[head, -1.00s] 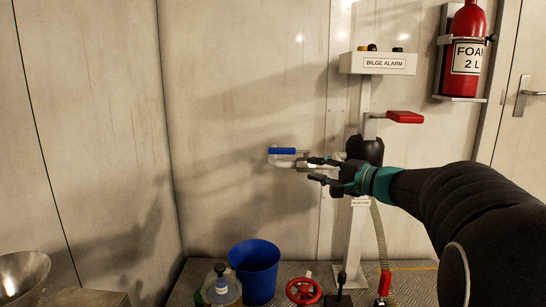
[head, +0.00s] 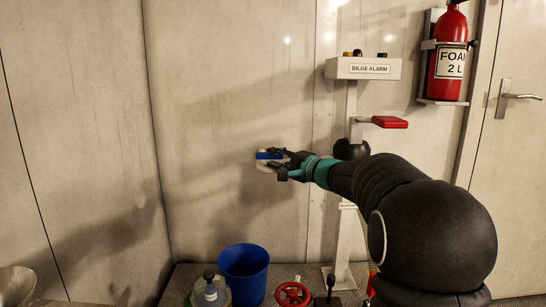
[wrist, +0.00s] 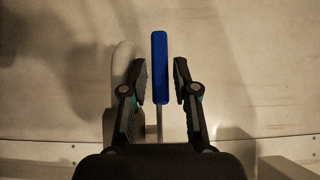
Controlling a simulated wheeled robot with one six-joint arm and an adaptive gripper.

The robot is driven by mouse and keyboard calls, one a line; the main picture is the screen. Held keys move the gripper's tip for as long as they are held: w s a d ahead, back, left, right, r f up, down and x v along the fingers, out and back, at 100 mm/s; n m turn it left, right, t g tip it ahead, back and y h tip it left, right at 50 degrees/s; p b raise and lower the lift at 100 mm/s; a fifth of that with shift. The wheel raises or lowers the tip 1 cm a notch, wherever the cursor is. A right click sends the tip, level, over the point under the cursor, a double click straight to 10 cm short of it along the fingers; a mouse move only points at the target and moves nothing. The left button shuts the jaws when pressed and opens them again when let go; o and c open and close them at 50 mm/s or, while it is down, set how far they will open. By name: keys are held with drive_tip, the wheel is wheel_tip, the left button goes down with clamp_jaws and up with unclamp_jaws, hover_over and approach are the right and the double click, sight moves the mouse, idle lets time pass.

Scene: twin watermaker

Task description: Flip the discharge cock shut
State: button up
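The discharge cock's blue lever (head: 268,156) sits on a pale pipe fitting (head: 264,167) against the wall, left of the bilge alarm post. The lever lies about level in the head view. In the wrist view the blue lever (wrist: 160,68) runs lengthwise between my fingers, with the pale pipe (wrist: 122,62) to its left. My gripper (head: 277,164) is at the lever, and its fingers partly cover the fitting. In the wrist view my gripper (wrist: 160,82) is open, with a gap on both sides of the lever.
The bilge alarm box (head: 362,69) stands on its post to the right, with a red handle (head: 389,122) below it. A blue bucket (head: 244,273), a pump bottle (head: 210,288) and a red handwheel (head: 292,294) are low in front. A fire extinguisher (head: 450,55) hangs at the upper right.

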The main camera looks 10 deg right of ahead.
drive_tip(key=shift+w+a, duration=0.35)
drive_tip(key=shift+w, duration=0.1)
clamp_jaws()
